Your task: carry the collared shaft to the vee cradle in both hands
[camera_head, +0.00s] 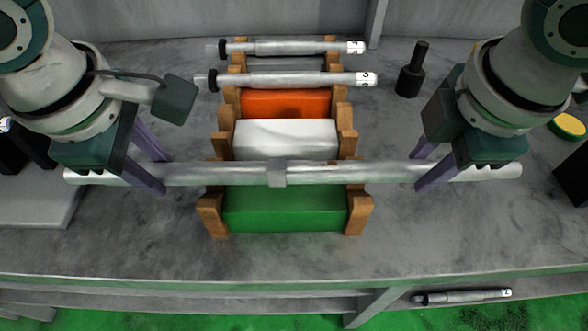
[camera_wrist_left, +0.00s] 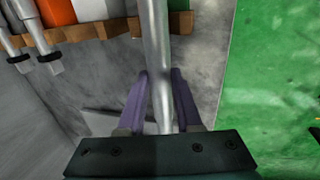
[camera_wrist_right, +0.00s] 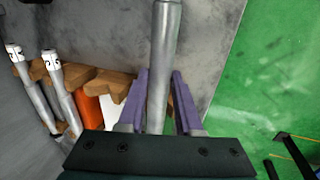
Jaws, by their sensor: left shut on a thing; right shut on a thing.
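The collared shaft (camera_head: 230,174) is a long grey bar lying crosswise, with a wider collar (camera_head: 277,172) near its middle. My left gripper (camera_head: 166,174) is shut on it left of the collar. My right gripper (camera_head: 415,173) is shut on it towards the right end. The shaft also runs between the fingers in the left wrist view (camera_wrist_left: 155,40) and the right wrist view (camera_wrist_right: 163,45). The vee cradle has wooden notched supports (camera_head: 212,213) with coloured blocks between. The shaft passes over it, between the white block (camera_head: 285,138) and the green block (camera_head: 285,208); whether it touches the wood I cannot tell.
Two thinner shafts with white tags (camera_head: 290,80) (camera_head: 290,47) rest across the cradle's far supports. An orange block (camera_head: 285,103) lies behind the white one. A black peg (camera_head: 411,72) stands at back right. Another tagged shaft (camera_head: 462,297) lies below the table's front edge. The front table is clear.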

